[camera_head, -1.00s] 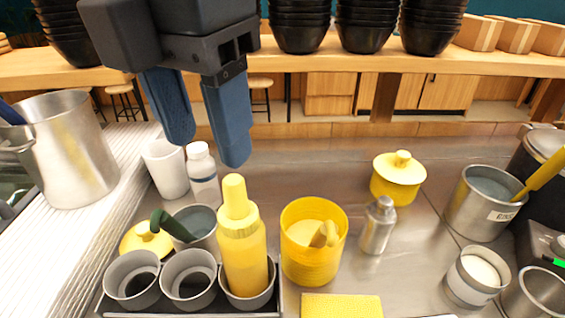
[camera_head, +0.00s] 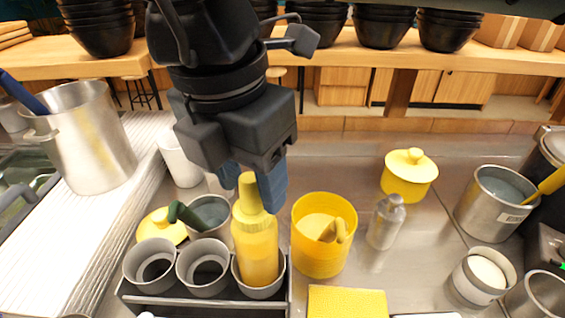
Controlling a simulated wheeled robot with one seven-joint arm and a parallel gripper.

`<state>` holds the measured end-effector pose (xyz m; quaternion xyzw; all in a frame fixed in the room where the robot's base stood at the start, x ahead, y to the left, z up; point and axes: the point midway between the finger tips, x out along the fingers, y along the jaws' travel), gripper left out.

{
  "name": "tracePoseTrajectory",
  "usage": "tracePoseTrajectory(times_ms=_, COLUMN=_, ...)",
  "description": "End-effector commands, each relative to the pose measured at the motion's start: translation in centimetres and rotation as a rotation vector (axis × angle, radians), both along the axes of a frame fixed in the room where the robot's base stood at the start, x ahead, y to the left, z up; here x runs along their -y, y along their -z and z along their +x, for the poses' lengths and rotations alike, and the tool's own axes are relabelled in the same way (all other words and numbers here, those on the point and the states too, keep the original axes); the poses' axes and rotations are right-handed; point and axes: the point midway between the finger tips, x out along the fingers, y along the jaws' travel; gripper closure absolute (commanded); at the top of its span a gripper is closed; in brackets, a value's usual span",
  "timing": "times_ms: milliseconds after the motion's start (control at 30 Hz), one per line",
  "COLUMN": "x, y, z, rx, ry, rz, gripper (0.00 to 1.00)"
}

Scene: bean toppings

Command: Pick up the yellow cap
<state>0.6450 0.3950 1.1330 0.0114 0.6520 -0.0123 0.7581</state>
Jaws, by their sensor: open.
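A yellow squeeze bottle (camera_head: 256,250) with a tapered yellow cap (camera_head: 249,193) stands upright in the right cup of a dark rack. A separate round yellow lid (camera_head: 160,228) with a knob lies behind the rack's left cup. I cannot tell from the picture which of these is the yellow cap meant. My gripper (camera_head: 250,186) points down with its blue fingers apart, one on each side of the bottle's tip in the picture. It appears empty; whether a finger touches the tip is unclear.
The grey rack cups (camera_head: 202,266) stand beside the bottle, with a green-handled tool (camera_head: 187,216) behind. A yellow tub (camera_head: 324,240) with a scoop is close on the right. A yellow lidded pot (camera_head: 408,176) and metal shaker (camera_head: 385,222) stand farther right.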

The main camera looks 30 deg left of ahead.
Motion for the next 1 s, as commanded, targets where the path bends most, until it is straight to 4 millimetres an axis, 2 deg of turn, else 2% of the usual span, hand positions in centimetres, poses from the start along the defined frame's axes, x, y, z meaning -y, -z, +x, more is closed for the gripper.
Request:
tracePoseTrajectory(times_ms=67, x=0.0, y=0.0, z=0.0, rx=0.000, ry=0.000, rz=0.000, gripper=0.50)
tracePoseTrajectory(times_ms=433, x=0.0, y=0.0, z=0.0, rx=0.000, ry=0.000, rz=0.000, gripper=0.85)
tracePoseTrajectory(times_ms=567, x=0.0, y=0.0, z=0.0, rx=0.000, ry=0.000, rz=0.000, gripper=0.89)
tracePoseTrajectory(times_ms=833, x=0.0, y=-0.2, z=0.0, rx=0.000, ry=0.000, rz=0.000, gripper=0.89)
tracePoseTrajectory(times_ms=1000, x=0.0, y=-1.3, z=0.1, rx=0.003, ry=0.001, rz=0.000, gripper=0.89)
